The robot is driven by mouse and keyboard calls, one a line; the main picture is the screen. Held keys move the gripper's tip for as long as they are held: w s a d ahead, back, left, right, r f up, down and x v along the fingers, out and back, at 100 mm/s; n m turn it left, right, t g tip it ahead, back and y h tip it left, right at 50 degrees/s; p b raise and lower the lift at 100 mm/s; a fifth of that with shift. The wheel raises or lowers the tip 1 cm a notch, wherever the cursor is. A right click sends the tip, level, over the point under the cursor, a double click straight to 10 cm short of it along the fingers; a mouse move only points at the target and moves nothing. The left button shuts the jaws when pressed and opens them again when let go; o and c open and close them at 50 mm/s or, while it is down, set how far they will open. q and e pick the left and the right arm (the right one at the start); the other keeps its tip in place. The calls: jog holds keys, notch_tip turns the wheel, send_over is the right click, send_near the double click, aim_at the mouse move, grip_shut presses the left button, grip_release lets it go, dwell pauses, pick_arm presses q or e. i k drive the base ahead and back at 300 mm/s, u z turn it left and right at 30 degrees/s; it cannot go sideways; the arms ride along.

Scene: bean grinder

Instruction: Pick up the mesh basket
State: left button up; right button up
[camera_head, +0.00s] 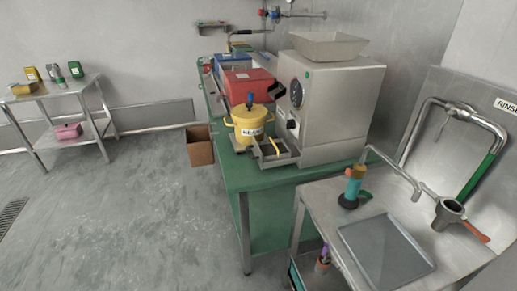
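I cannot pick out a mesh basket for certain. A small grey metal tray or basket (283,158) sits at the front foot of the large steel grinder (338,115), beside a yellow lidded pot (247,128) with a white label. It is too small to tell whether its walls are mesh. Neither of my grippers shows in the head view.
The grinder and pot stand on a green bench (240,176) with a red box (249,86). A brown carton (200,147) is at its left side. A steel sink counter (322,208) is at right, a steel trolley (55,91) at far left. Open floor lies left of the bench.

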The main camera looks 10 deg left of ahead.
aim_at(273, 150)
jog(key=u, duration=1.8)
jog(key=i, duration=1.8)
jog(key=z, duration=2.2)
